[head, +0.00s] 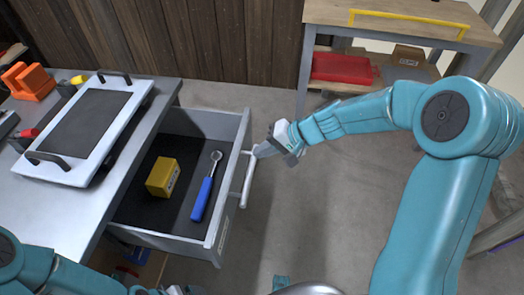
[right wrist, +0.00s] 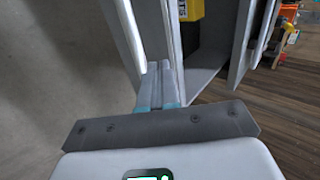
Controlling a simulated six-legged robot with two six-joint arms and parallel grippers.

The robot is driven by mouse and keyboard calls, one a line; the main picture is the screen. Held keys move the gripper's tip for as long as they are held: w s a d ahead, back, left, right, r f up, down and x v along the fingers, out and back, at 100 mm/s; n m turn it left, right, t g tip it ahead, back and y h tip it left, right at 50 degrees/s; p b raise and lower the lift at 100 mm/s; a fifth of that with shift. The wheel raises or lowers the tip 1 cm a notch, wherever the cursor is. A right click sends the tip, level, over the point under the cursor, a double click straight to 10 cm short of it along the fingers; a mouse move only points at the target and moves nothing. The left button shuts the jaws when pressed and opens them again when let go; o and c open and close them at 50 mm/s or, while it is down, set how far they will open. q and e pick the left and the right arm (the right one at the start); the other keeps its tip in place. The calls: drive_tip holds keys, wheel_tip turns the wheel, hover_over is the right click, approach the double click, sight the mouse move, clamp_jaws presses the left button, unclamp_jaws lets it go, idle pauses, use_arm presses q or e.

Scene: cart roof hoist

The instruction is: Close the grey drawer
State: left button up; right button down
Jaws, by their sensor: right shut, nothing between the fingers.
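The grey drawer (head: 228,135) stands pulled out from the workbench. It holds a yellow box (head: 163,177) and a ratchet with a blue handle (head: 202,197). Its pale bar handle (head: 247,180) runs along the outside of the front panel. My right gripper (head: 257,153) is shut and empty, with its fingertips at the far end of the handle. In the right wrist view the shut fingers (right wrist: 162,88) reach toward the handle bar (right wrist: 132,42) and drawer front; I cannot tell whether they touch. Only part of my left gripper (head: 168,290) shows at the bottom edge.
The grey workbench (head: 62,199) carries a white tray with a dark inset (head: 140,92) and orange items (head: 28,80). A wooden-topped cart (head: 400,22) with a yellow rail and a red bin (head: 342,68) stands at the back right.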

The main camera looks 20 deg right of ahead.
sight(238, 162)
drive_tip(key=x, duration=0.5)
drive_tip(key=shift+w+a+f+b, duration=0.15)
drive_tip(key=shift+a+f+b, duration=0.05)
drive_tip(key=shift+f+b, duration=0.2)
drive_tip(key=shift+w+a, duration=0.1)
